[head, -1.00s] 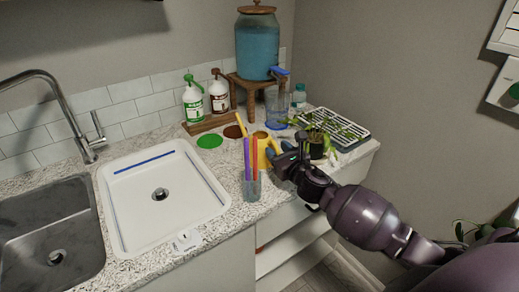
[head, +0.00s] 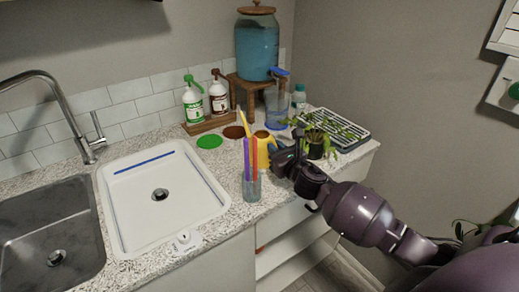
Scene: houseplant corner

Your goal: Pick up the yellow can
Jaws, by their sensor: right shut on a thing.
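The yellow can (head: 264,144) stands on the speckled counter behind a clear cup of coloured sticks (head: 251,184), which hides part of its left side. My right gripper (head: 278,154) comes in from the right and is shut at the can's right side. The contact itself is small and partly hidden by the gripper body. I cannot tell whether the can is clear of the counter. My left gripper is not in view.
A potted plant (head: 316,147) stands close to the right of my right gripper, before a seedling tray (head: 345,130). A clear jug (head: 276,110) is behind the can. A white basin (head: 205,195) lies left. Green (head: 209,142) and brown (head: 234,132) discs lie behind.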

